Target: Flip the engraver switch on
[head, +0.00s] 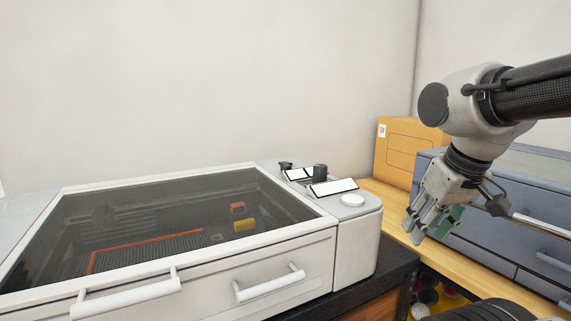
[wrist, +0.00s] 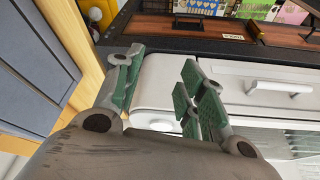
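The engraver (head: 344,240) is a white machine with a dark glass lid, at the left and middle of the head view. Its right-hand panel carries a dark upright knob or switch (head: 320,173), a smaller dark one (head: 285,166) behind it, white label plates and a white round button (head: 352,200). I cannot tell which is on or off. My gripper (head: 415,229) hangs to the right of the panel, apart from it, pointing down. In the wrist view my gripper (wrist: 160,86) has its green-padded fingers spread with nothing between them. The engraver's white end (wrist: 160,80) shows beyond, and no switch is recognisable there.
A blue-grey drawer cabinet (head: 485,225) stands close behind and right of my gripper. An orange box (head: 397,150) stands at the back on a wooden top (head: 378,187). White handles (head: 268,284) stick out from the engraver's front. The space above the panel is clear.

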